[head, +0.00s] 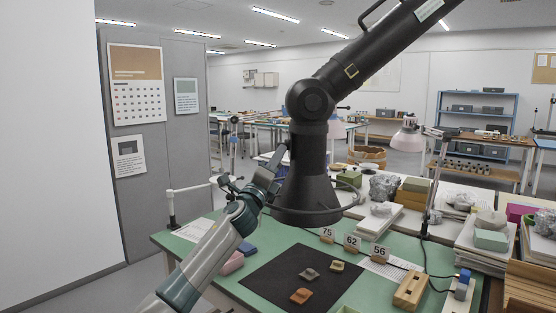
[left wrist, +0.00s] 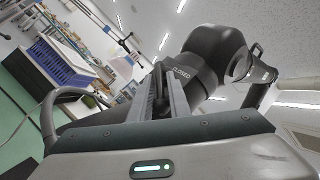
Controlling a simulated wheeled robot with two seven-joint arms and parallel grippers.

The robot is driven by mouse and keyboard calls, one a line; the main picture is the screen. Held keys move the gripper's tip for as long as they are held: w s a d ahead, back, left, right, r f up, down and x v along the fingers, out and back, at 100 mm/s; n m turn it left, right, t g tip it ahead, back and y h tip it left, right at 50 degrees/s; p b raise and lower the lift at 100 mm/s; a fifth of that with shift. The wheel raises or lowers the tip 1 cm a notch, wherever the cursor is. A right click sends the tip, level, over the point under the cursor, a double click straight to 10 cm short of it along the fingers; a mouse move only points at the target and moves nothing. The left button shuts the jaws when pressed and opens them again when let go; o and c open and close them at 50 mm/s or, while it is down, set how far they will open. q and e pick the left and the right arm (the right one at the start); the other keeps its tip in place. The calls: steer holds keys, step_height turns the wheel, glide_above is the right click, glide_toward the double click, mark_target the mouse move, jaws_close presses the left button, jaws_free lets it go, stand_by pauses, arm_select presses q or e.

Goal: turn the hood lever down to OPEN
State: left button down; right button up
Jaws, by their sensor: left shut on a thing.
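The black fume hood (head: 305,200) hangs over the table on a jointed black duct. My left gripper (head: 281,156) reaches up to the left side of the hood's neck and is shut on the hood lever. The lever is mostly hidden by the gripper in the head view. In the left wrist view my left gripper (left wrist: 163,92) points at the neck, with the dark lever (left wrist: 158,82) between its fingers. A label reading CLOSED (left wrist: 186,75) shows on the neck beside the lever. My right gripper is in neither view.
Below the hood, a black mat (head: 270,278) with several small sherds lies on the green table. Number cards (head: 352,242), a wooden block (head: 411,290) and stacked boxes stand to the right. A grey partition (head: 165,190) stands at the left.

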arm_select(q)
steer(key=c, duration=1.9)
jaws_free()
steer(key=shift+o, duration=0.2)
steer(key=v, duration=0.7)
steer(key=shift+s+a+f, duration=0.1)
steer(key=shift+s+f, duration=0.1)
steer(key=shift+f, duration=0.1)
steer(key=v, duration=0.9)
steer(key=shift+s+f+b, duration=0.15)
steer(key=shift+s+b, duration=0.15)
steer(key=shift+s, duration=0.05)
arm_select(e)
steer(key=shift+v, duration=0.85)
arm_select(q)
steer(key=shift+a, duration=0.1)
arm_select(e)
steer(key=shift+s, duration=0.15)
